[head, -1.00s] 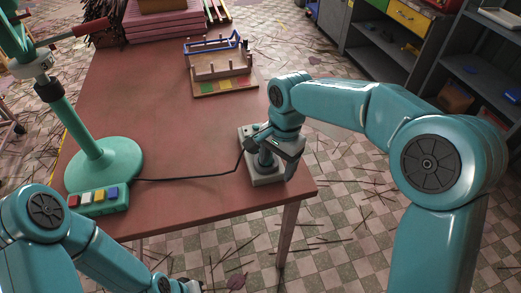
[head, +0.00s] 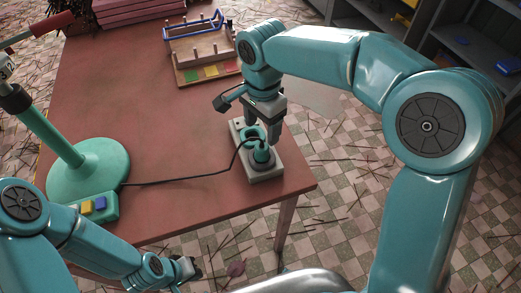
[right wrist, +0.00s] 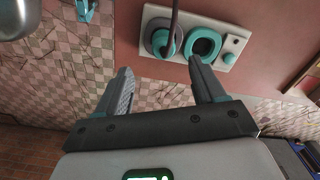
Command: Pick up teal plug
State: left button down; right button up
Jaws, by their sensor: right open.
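The teal plug (head: 261,154), with a black cable, stands upright in the near socket of a pale grey socket box (head: 270,175) at the table's right edge. In the right wrist view the plug (right wrist: 160,41) sits in the left socket, and the teal-rimmed right socket (right wrist: 204,44) is empty. My right gripper (head: 275,128) is open and empty, above and just behind the plug. In the right wrist view its fingers (right wrist: 160,69) are spread, apart from the plug. My left gripper (head: 188,268) is low at the front; its fingers are too small to read.
The black cable (head: 180,182) runs left across the table (head: 150,120) to a button box (head: 98,207) beside a round green stand (head: 90,170). A wooden rack (head: 205,62) stands at the back. The table's middle is mostly clear.

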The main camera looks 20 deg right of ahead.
aim_at(261, 147)
notch_tip(261, 147, down, 5)
jog(key=shift+r, duration=0.15)
jog(key=shift+f, duration=0.5)
jog(key=f, duration=0.2)
jog(key=f+p, duration=0.1)
jog(key=f, duration=0.1)
jog(key=shift+w+a, duration=0.1)
jog(key=shift+w, duration=0.2)
jog(key=shift+s+f, duration=0.1)
jog(key=shift+f, duration=0.15)
jog(key=c, duration=1.1)
